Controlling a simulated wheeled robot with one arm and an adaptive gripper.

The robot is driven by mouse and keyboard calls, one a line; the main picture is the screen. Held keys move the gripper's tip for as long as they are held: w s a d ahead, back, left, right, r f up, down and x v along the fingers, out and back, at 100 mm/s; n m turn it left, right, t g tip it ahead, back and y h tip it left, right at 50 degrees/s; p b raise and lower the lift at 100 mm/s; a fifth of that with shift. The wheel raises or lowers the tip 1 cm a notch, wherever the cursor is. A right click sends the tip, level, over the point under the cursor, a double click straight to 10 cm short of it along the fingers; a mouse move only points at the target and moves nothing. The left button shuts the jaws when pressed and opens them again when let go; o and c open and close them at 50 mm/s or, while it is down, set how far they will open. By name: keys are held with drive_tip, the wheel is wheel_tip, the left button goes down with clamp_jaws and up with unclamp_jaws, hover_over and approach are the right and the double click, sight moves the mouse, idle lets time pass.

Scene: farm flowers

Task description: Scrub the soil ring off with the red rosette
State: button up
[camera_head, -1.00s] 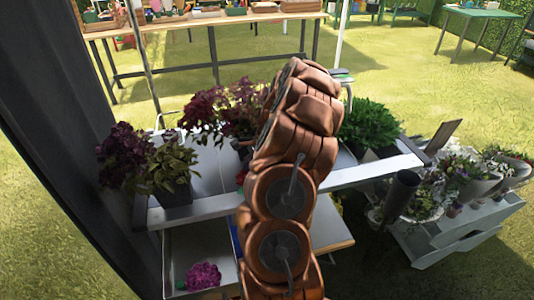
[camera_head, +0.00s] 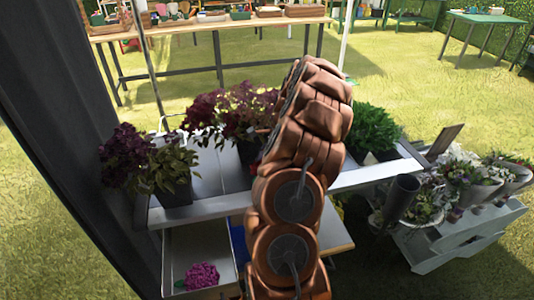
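My copper-coloured arm (camera_head: 290,200) rises through the middle of the view and leans over the grey plant bench (camera_head: 195,212). My gripper is hidden behind the arm. I see no soil ring and cannot make out a red rosette. A magenta, ruffled rosette-like bunch (camera_head: 202,275) lies in the pale tray (camera_head: 193,244) below the bench, left of my arm. A small green bit (camera_head: 180,284) sits beside it.
Dark purple potted plants (camera_head: 125,155) stand on the bench's left and a green bushy plant (camera_head: 372,128) on its right. A grey stand (camera_head: 470,232) with flower pots is at right. A wooden table (camera_head: 210,27) stands behind; grass lies between.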

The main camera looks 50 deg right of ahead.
drive_tip(key=shift+r+p, duration=0.35)
drive_tip(key=shift+r, duration=1.55)
